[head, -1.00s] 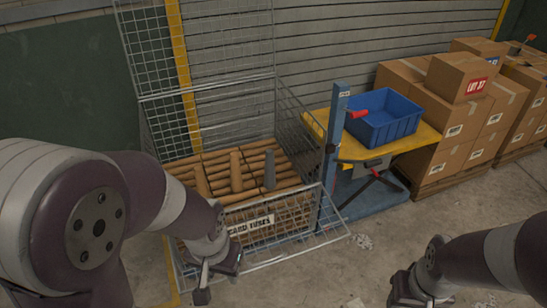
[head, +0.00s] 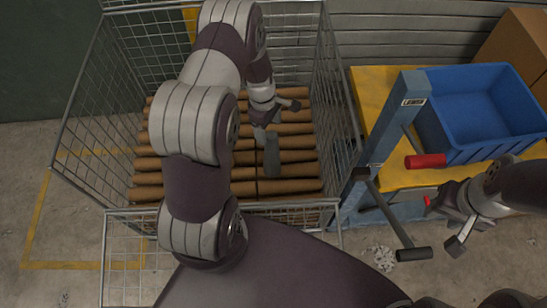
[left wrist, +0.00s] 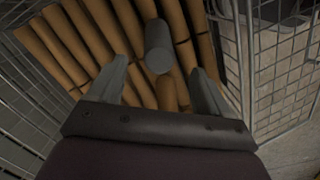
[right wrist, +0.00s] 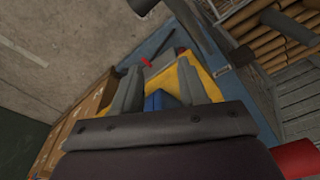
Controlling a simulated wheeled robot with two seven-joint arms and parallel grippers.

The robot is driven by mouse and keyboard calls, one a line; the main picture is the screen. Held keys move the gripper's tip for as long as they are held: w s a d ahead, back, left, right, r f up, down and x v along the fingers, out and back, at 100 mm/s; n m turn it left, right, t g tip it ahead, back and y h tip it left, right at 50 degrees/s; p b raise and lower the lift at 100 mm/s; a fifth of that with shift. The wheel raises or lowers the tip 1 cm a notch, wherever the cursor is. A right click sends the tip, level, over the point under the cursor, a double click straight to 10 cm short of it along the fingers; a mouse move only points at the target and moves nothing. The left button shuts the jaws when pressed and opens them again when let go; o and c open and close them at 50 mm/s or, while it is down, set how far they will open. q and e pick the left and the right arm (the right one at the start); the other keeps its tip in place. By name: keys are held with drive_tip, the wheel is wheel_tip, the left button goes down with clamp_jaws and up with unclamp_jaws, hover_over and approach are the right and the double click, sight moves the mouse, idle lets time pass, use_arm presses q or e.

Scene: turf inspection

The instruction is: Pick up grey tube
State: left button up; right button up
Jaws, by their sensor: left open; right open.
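The grey tube (head: 272,158) stands upright among brown cardboard tubes in the wire mesh cage. My left gripper (head: 277,120) is open just above and beside its top. In the left wrist view the grey tube (left wrist: 158,48) shows ahead, between the lines of the two open fingers (left wrist: 160,88), with nothing gripped. My right gripper (head: 443,225) is open and empty, in front of the yellow lift table by the blue bin. My left arm hides part of the cage's left side.
Brown tubes (head: 290,171) lie in rows in the cage, whose mesh walls (head: 334,90) rise around them. The blue bin (head: 480,105) sits on the yellow table (head: 375,85). Cardboard boxes (head: 515,45) are behind.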

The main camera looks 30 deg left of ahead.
sight(272, 143)
use_arm(q)
drive_tip(key=f, duration=0.3)
drive_tip(key=f+b, duration=0.1)
drive_tip(key=f, duration=0.1)
drive_tip(key=d+f, duration=0.1)
drive_tip(key=f, duration=0.2)
drive_tip(key=shift+f, duration=0.3)
drive_tip(key=c, duration=1.4)
